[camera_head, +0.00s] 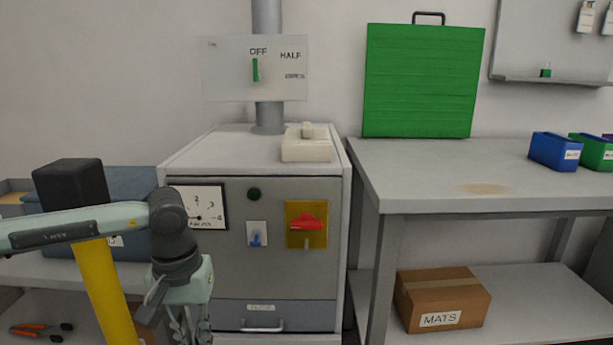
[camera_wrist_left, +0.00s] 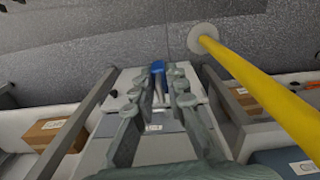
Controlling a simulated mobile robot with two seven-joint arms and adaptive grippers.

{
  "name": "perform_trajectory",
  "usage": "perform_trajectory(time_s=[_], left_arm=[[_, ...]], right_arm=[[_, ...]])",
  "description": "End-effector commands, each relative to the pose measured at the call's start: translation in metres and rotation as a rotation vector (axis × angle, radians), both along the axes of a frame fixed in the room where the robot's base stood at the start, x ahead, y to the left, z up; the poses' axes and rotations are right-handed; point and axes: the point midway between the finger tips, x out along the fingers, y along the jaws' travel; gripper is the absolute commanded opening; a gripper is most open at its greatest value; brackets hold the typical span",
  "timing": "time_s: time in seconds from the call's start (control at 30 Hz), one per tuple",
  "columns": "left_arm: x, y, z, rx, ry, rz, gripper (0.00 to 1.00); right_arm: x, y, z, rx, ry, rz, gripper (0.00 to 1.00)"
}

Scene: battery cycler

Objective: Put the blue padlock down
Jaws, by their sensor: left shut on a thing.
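My left gripper (camera_head: 188,328) hangs in front of the lower left of the grey cabinet (camera_head: 233,275), its fingertips cut off by the bottom edge of the head view. In the left wrist view, my left gripper (camera_wrist_left: 166,82) is shut on the blue padlock (camera_wrist_left: 158,67). The padlock's blue body shows at the fingertips, with a grey metal part beside it. The padlock is out of sight in the head view. My right gripper is not in view.
A yellow post (camera_head: 106,292) with a black top stands close to my left arm. The cabinet carries a red switch (camera_head: 306,223), a small blue part (camera_head: 256,239) and a drawer. A grey bench (camera_head: 420,176) at right holds a green case (camera_head: 423,82) and has free room.

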Motion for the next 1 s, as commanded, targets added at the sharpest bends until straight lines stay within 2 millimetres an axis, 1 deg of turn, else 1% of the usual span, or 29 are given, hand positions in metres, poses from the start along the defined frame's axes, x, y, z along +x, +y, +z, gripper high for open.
perform_trajectory(time_s=[0.1,0.27,0.37,0.4,0.47,0.57,0.6,0.67,0.7,0.77,0.8,0.9,1.0], left_arm=[[-0.001,0.005,-0.001,0.001,-0.001,-0.066,0.00],[0.000,0.007,0.001,0.001,-0.003,-0.084,0.00],[0.005,0.012,0.014,0.000,-0.005,-0.068,0.00],[0.008,0.016,0.024,0.000,-0.006,-0.057,0.00],[0.014,0.025,0.044,0.000,-0.009,-0.036,0.00],[0.024,0.042,0.089,-0.001,-0.012,0.006,0.00],[0.027,0.050,0.110,-0.001,-0.013,0.025,0.00],[0.028,0.061,0.141,-0.001,-0.013,0.052,0.00],[0.028,0.068,0.162,-0.001,-0.012,0.066,0.00],[0.027,0.077,0.193,-0.001,-0.013,0.087,0.00],[0.025,0.083,0.212,-0.001,-0.011,0.099,0.00],[0.018,0.095,0.253,0.001,-0.010,0.122,0.00],[0.011,0.105,0.284,0.001,-0.008,0.136,0.00]], right_arm=[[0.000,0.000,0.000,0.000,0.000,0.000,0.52],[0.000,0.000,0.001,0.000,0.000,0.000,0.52],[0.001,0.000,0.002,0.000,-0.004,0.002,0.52],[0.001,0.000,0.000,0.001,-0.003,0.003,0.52],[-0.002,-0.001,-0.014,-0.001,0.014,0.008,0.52],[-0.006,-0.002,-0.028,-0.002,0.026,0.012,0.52],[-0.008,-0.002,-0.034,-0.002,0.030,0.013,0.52],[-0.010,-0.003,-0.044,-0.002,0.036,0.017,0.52],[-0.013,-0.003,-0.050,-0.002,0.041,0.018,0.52],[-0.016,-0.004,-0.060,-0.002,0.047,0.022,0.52],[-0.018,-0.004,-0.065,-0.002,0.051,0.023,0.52],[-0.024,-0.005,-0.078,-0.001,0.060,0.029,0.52],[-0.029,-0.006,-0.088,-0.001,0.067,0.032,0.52]])
